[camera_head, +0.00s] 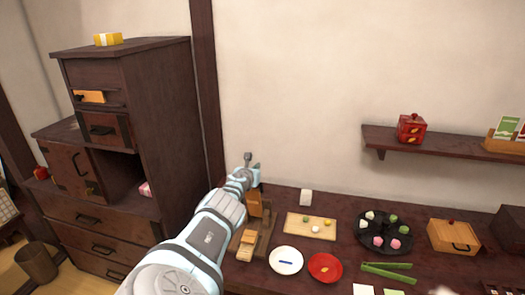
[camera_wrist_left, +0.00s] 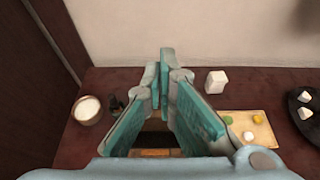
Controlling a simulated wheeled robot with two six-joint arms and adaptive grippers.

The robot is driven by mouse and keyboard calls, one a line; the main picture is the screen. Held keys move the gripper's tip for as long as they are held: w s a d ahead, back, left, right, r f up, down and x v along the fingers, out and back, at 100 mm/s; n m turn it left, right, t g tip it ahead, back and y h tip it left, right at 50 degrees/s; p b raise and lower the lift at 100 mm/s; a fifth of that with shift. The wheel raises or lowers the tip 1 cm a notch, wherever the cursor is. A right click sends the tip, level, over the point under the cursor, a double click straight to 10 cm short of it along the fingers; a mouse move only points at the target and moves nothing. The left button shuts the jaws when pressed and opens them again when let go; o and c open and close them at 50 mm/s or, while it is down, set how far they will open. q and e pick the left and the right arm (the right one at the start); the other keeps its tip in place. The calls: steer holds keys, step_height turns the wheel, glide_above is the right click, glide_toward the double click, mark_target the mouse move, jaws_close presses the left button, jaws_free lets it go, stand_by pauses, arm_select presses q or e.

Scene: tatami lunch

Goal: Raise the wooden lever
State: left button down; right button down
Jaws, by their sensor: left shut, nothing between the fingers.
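A wooden device (camera_head: 256,203) with an upright light-brown piece and a low block (camera_head: 248,238) stands at the left end of the dark table. The lever cannot be told apart clearly from the rest of the device, and my arm covers part of it. My left gripper (camera_head: 247,160) is shut and empty, above and behind the upright piece. In the left wrist view the closed fingers (camera_wrist_left: 164,70) point toward the wall, and a bit of brown wood (camera_wrist_left: 155,152) shows below them. I cannot tell whether the gripper touches the device. My right gripper is not in view.
A tall dark cabinet (camera_head: 160,110) stands left of my arm. A wooden tray (camera_head: 310,225), a white cube (camera_head: 305,197), a white plate (camera_head: 286,261) and a red plate (camera_head: 325,267) lie to the right. A white-topped cup (camera_wrist_left: 88,109) is left of the gripper in the wrist view.

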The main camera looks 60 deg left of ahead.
arm_select(q)
steer(key=shift+s+r, duration=0.25)
steer(key=shift+s, duration=0.5)
steer(key=shift+w+f, duration=0.15)
steer(key=shift+w, duration=0.25)
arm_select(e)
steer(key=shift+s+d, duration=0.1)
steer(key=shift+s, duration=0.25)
arm_select(q)
steer(key=shift+s, duration=0.15)
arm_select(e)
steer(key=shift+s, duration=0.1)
